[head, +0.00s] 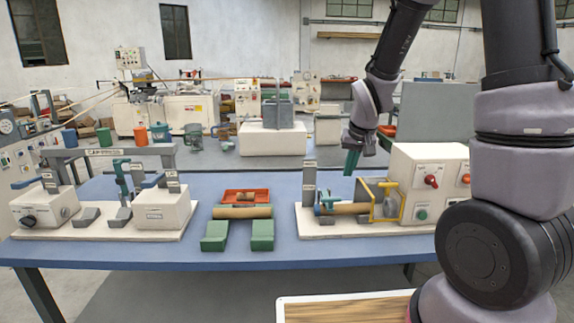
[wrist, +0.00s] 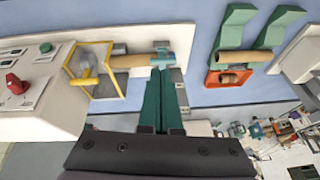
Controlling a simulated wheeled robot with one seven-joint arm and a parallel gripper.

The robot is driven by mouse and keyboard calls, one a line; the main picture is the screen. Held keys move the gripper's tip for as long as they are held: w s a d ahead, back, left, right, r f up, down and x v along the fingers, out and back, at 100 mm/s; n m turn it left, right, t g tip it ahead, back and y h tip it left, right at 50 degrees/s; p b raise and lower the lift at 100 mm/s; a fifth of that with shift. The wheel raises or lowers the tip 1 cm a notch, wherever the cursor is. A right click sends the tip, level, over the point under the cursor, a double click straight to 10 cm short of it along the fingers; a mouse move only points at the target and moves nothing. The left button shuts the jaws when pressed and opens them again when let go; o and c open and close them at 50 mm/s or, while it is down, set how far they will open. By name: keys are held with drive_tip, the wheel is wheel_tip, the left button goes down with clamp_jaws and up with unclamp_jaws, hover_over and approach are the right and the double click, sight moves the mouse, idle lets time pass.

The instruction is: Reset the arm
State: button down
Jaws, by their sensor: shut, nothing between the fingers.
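My gripper (head: 352,162) has green fingers, shut with nothing between them. In the head view it hangs above the back of the right-hand machine, pointing down, apart from the tube. In the wrist view the closed fingers (wrist: 160,100) point toward the teal piece (wrist: 163,57) at the tube's end. The winder (head: 425,165) is a white box with red and green knobs. A brown tube (head: 345,208) lies along its base, running into a yellow guard frame (head: 401,203); the tube also shows in the wrist view (wrist: 130,61).
Another brown tube (head: 242,212) rests on green cradles (head: 212,236) in front of an orange tray (head: 232,195). A cap press (head: 103,153) stands at left on the blue table (head: 150,252). A wooden-topped board (head: 340,309) is near me. Equipment fills the table behind.

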drive_tip(key=s+d+r+m+t, duration=0.1)
drive_tip(key=s+d+r, duration=0.1)
drive_tip(key=s+r, duration=0.7)
drive_tip(key=s+d+r+m+t+y, duration=0.1)
drive_tip(key=s+r, duration=0.9)
drive_tip(key=r, duration=0.3)
drive_tip(key=shift+d+m+t, duration=0.4)
